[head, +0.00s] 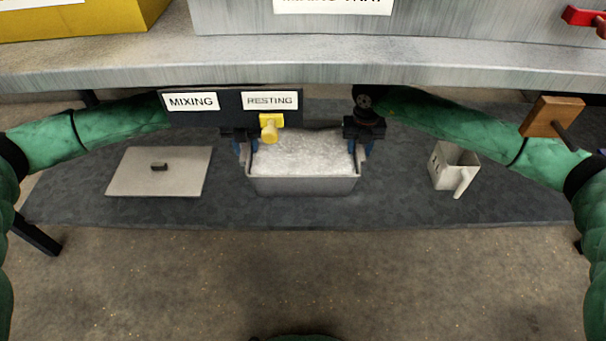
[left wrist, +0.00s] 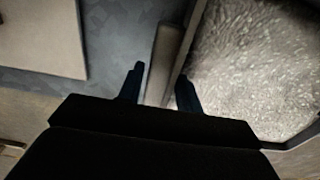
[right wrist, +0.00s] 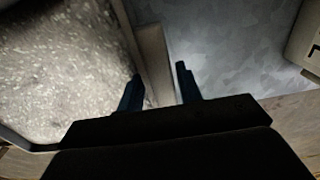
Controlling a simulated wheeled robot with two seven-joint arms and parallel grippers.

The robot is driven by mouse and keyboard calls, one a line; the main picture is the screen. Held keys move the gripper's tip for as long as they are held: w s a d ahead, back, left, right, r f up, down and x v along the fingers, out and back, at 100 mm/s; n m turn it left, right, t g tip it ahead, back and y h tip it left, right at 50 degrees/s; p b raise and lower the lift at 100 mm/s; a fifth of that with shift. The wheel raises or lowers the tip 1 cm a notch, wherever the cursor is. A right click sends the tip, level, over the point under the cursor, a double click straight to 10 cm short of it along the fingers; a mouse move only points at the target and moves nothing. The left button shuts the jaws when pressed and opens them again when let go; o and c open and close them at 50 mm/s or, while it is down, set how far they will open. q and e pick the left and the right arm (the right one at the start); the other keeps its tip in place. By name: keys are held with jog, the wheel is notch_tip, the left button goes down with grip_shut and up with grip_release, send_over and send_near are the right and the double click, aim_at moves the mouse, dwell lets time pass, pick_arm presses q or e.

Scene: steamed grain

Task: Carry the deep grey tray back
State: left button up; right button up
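The deep grey tray (head: 303,186), filled with pale grain (head: 305,152), is at the middle of the dark work surface and looks level. I cannot tell whether its base touches the surface. My left gripper (head: 245,146) is at its left end, with one finger on each side of the end piece (left wrist: 162,62). My right gripper (head: 361,146) is at its right end, likewise with fingers either side of the end piece (right wrist: 154,62). Both sets of fingers are close to the tray, but whether they clamp it is unclear.
A flat grey lid (head: 187,177) lies to the left. A pale jug (head: 455,163) stands to the right. The dark surface (head: 400,200) is clear between tray and jug.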

pick_arm(q)
jog(key=o, duration=0.3)
jog(key=shift+r, duration=0.1)
pick_arm(e)
jog(key=o, duration=0.3)
jog(key=shift+r, duration=0.1)
pick_arm(q)
jog(key=shift+r, duration=0.1)
pick_arm(e)
jog(key=shift+a, duration=0.1)
jog(key=shift+r, duration=0.45)
pick_arm(q)
notch_tip(320, 180, up, 12)
pick_arm(e)
notch_tip(320, 180, up, 11)
